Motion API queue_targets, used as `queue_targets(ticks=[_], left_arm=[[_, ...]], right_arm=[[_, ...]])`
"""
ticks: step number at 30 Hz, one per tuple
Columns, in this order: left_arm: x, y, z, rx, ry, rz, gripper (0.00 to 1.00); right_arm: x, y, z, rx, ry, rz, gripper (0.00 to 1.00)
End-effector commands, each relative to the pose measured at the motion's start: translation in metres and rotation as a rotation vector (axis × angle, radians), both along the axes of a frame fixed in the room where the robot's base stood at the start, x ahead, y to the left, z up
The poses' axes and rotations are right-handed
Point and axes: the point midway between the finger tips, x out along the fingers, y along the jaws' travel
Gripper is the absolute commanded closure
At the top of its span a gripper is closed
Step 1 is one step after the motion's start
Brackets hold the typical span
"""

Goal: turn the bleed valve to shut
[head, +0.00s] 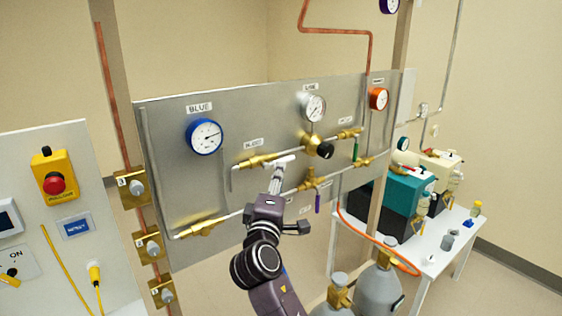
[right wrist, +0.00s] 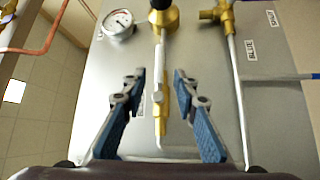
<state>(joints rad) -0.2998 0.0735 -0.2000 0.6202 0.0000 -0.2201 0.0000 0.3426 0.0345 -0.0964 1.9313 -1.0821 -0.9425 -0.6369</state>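My right gripper (head: 282,166) is in front of the valve's right end. In the right wrist view the right gripper (right wrist: 158,76) is open, one blue-padded finger on each side, with visible gaps. Its contact with the handle cannot be told. My left gripper is out of view.
A black-knobbed brass regulator (head: 324,150) and white gauge (head: 316,108) are close right of the gripper. A purple-handled valve (head: 317,200) is below right, a green-handled one (head: 355,150) farther right. Gas cylinders (head: 379,290) stand in front of the panel's lower right.

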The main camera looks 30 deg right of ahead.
Motion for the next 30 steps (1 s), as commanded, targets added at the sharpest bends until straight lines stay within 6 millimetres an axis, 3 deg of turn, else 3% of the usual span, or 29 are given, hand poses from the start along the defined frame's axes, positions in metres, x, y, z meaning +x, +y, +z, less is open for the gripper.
queue_targets(ticks=[16, 27, 30], left_arm=[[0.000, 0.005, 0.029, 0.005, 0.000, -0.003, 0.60], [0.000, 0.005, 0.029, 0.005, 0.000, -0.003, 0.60], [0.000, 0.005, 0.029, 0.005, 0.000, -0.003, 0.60]], right_arm=[[0.052, -0.046, 0.014, -0.007, -0.001, -0.003, 0.73], [0.058, -0.051, 0.012, -0.005, -0.002, -0.002, 0.73], [0.058, -0.051, 0.012, -0.005, -0.002, -0.002, 0.81]])
